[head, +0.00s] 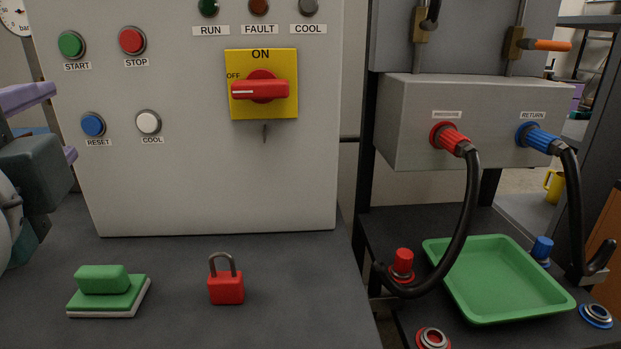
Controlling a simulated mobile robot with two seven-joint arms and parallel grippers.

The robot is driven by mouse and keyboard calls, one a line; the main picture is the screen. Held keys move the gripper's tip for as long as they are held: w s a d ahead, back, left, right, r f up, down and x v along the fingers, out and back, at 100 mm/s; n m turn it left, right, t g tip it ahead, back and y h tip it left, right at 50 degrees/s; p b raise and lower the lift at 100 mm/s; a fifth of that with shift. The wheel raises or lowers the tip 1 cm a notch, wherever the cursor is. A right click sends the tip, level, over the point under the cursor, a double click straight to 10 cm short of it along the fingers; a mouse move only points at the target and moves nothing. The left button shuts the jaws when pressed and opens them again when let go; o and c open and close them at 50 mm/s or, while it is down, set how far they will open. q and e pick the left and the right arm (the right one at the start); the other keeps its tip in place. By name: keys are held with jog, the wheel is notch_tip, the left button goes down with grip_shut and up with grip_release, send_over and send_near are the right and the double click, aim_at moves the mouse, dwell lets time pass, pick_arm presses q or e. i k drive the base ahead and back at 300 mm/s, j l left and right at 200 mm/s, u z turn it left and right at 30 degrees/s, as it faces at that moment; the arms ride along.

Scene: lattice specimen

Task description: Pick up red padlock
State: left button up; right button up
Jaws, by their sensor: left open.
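The red padlock (226,287) stands upright on the dark grey bench top in front of the control panel, with its grey shackle on top. Nothing is holding it. My left gripper (62,128) is at the left edge of the head view, well to the left of the padlock and higher in the picture. Its purple fingers are apart, with nothing visible between them. My right gripper does not show.
A green block with a pale base (108,291) lies left of the padlock. The control panel (190,190) stands behind, with a red rotary switch (259,90). At right are a green tray (505,280) and black hoses (468,210). The bench around the padlock is clear.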

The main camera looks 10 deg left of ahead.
aim_at(224, 289)
jog(key=u, duration=0.65)
